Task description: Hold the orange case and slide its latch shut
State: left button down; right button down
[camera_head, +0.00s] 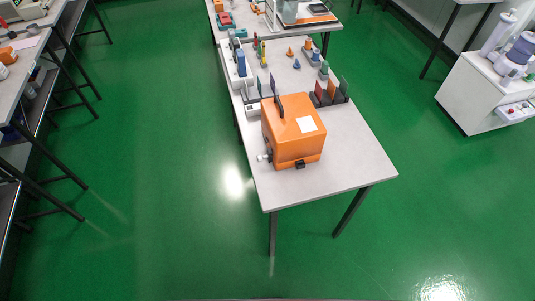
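The orange case (292,138) stands on the near part of a light grey table (335,172). It has a dark handle (279,106) on top and a white label (306,124). A small black part (300,165) sits low on its near face, and a pale knob-like part (264,157) sticks out at its lower left. I cannot tell which of these is the latch or whether it is shut. Neither of my grippers shows in the head view.
Behind the case, a rack (329,95) holds coloured panels, and several small coloured items stand farther back. The table's near right corner is bare. Green floor (180,230) lies open in front and to both sides. Benches line the left, and a white cabinet (480,95) stands at right.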

aim_at(260, 157)
jog(key=i+j+z, duration=0.55)
jog(key=j+z, duration=0.15)
jog(key=j, duration=0.15)
